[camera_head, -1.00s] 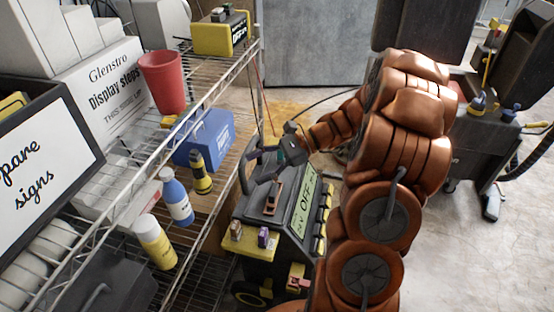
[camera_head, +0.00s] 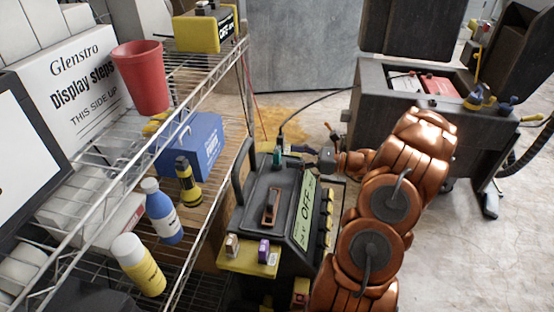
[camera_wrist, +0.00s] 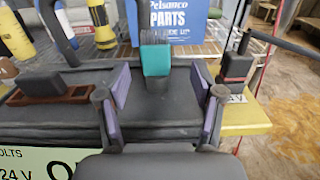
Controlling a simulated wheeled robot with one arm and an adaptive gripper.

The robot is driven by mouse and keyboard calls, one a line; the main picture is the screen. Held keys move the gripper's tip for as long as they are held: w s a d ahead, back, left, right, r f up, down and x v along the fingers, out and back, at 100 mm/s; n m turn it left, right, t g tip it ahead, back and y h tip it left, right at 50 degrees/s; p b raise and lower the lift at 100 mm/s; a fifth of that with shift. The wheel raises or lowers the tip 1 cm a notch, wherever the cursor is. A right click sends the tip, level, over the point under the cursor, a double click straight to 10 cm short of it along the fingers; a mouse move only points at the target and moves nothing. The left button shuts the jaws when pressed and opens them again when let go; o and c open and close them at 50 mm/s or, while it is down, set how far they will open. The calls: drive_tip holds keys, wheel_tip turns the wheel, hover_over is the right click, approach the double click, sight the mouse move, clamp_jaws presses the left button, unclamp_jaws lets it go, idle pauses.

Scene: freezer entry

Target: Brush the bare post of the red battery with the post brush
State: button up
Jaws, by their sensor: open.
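The teal post brush (camera_head: 277,159) stands upright at the far end of the charger top. In the wrist view the brush (camera_wrist: 155,62) has a dark upper part and lies between my fingers, with gaps on both sides. My gripper (camera_wrist: 160,92) is open, its purple pads not touching the brush. In the head view my gripper (camera_head: 312,156) is low beside the charger's far right corner, partly hidden by my arm. The red battery (camera_head: 440,88) sits in the dark open box at the upper right. Its posts are too small to make out.
The charger (camera_head: 270,190) has a brown-framed part and an "OFF" display. A wire shelf (camera_head: 205,85) on the left holds a red cup (camera_head: 140,78), a blue parts box (camera_head: 190,145) and bottles. Clear floor (camera_head: 460,235) lies right of my arm.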

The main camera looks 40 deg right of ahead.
sight(280, 157)
drive_tip(key=x, duration=0.3)
drive_tip(key=b+x, duration=0.1)
drive_tip(key=shift+a+f, duration=0.3)
drive_tip(key=shift+a, duration=0.2)
drive_tip(key=shift+w+a, duration=0.25)
drive_tip(key=shift+w, duration=0.2)
drive_tip(key=shift+c, duration=0.4)
clamp_jaws()
